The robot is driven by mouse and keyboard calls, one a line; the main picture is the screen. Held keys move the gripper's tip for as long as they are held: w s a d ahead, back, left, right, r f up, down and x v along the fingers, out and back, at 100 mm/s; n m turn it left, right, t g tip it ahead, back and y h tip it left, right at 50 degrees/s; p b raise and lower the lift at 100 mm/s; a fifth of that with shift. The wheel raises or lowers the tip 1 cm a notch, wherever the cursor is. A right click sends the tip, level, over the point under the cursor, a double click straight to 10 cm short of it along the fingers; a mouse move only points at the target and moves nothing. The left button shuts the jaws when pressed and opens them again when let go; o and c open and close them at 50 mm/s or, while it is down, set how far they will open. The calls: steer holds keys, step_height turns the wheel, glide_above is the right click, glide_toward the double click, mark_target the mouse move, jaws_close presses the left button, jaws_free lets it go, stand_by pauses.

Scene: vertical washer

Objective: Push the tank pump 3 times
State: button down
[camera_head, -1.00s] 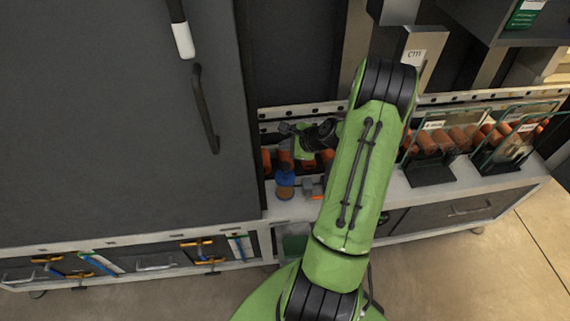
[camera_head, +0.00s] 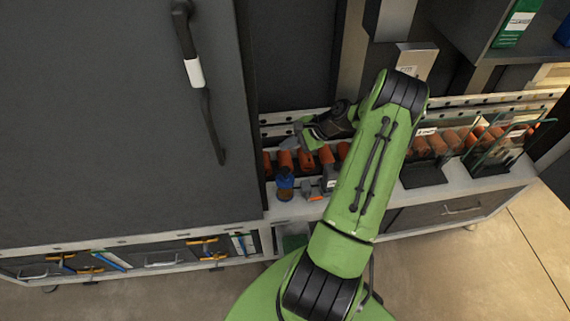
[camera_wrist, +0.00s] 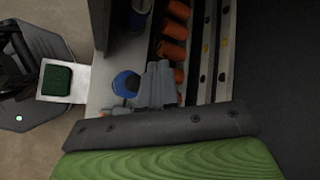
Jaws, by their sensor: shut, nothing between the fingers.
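A small blue-topped object (camera_head: 285,181) stands on the white counter, left of the middle in the head view. I cannot tell for certain whether it is the tank pump. In the wrist view a round blue top (camera_wrist: 126,84) lies beside my fingers, to their left. My gripper (camera_head: 300,136) is above and behind the blue-topped object in the head view, apart from it. Its grey fingers (camera_wrist: 160,84) are shut with nothing between them. Another blue part (camera_wrist: 143,6) shows at the top edge of the wrist view, partly cut off.
Orange cylinders (camera_head: 305,160) lie in a row along the rail behind. A small grey and orange item (camera_head: 309,188) stands right of the blue-topped object. A tall dark cabinet (camera_head: 110,130) closes off the left. Wire-framed holders (camera_head: 490,150) stand at right on the counter.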

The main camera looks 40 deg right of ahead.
steer(key=shift+f, duration=0.15)
steer(key=b, duration=0.7)
glide_above(284, 170)
steer(key=d, duration=0.1)
steer(key=f, duration=0.5)
steer(key=s+f, duration=0.1)
steer(key=f, duration=0.1)
steer(key=shift+f, duration=0.9)
steer(key=shift+f+b, duration=0.35)
steer(key=shift+f, duration=0.05)
steer(key=shift+f+b, duration=0.75)
steer(key=shift+f, duration=0.45)
stand_by(1.2)
steer(key=shift+r+p, duration=1.5)
steer(key=shift+r, duration=0.15)
steer(key=shift+r, duration=0.1)
